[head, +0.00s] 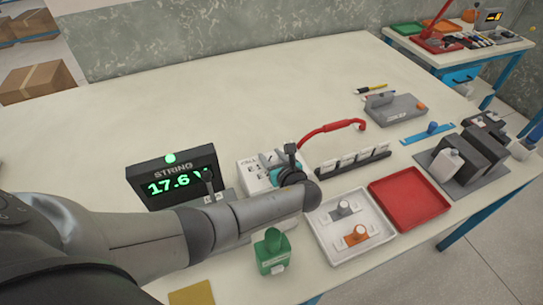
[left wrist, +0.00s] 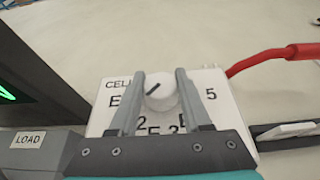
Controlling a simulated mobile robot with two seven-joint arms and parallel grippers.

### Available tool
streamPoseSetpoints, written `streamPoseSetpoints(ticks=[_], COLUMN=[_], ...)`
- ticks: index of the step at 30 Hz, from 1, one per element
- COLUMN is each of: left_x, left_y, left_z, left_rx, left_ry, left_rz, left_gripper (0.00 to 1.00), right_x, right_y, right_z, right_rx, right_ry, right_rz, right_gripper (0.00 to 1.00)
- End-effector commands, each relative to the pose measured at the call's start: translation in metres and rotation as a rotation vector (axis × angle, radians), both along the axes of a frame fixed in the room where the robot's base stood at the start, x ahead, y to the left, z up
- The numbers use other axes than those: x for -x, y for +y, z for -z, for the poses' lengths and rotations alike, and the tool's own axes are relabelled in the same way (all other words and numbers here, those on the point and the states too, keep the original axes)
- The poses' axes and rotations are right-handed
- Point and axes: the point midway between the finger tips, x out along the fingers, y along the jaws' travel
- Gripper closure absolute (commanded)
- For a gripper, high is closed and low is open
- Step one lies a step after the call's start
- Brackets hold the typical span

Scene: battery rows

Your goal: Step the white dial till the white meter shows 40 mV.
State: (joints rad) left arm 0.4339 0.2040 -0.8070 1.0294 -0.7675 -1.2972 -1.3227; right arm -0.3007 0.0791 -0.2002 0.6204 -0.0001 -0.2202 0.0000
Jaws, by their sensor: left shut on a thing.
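The white dial (left wrist: 161,93) is a round knob on a white box (left wrist: 218,118) marked CELL, with letters and numbers around it; several marks are partly hidden. Its black pointer line runs toward the upper right or lower left; I cannot tell which end points. My left gripper (left wrist: 163,88) has one finger on each side of the knob and is shut on it. In the head view the gripper (head: 277,164) is over the white box (head: 250,180), and the dial is hidden. A black STRING meter (head: 172,176) reads 17.6 V in green. I see no reading in mV.
A red cable (head: 330,128) arches behind the box. A dark rack (head: 350,172) with several white pieces stands to the right. White tray (head: 325,243), red tray (head: 410,200) and green block (head: 272,252) lie nearer. The back left of the table is clear.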

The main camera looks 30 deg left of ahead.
Motion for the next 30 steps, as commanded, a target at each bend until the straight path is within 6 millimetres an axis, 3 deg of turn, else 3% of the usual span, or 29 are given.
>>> streamPoseSetpoints(ticks=[1,2,9,20,30], left_x=[0.000,0.000,0.000,0.003,0.046], left_y=[0.000,0.000,0.000,-0.004,-0.053], left_z=[0.000,0.000,0.000,-0.003,-0.030], left_rx=[0.000,0.000,0.000,0.001,0.005], left_ry=[0.000,0.000,0.000,0.001,0.001], left_rz=[-0.001,0.000,0.000,0.002,0.004], left_gripper=[1.00,0.50,0.23,0.23,0.23], right_x=[0.000,0.000,0.000,0.000,-0.001], right_y=[0.000,0.000,0.000,0.000,0.000], right_z=[0.000,0.000,0.000,-0.003,-0.024], right_rx=[0.000,0.000,0.000,0.000,0.001], right_ry=[0.000,0.000,0.000,-0.001,-0.001], right_rz=[0.000,0.000,0.000,0.000,0.000], right_gripper=[1.00,1.00,1.00,1.00,1.00])
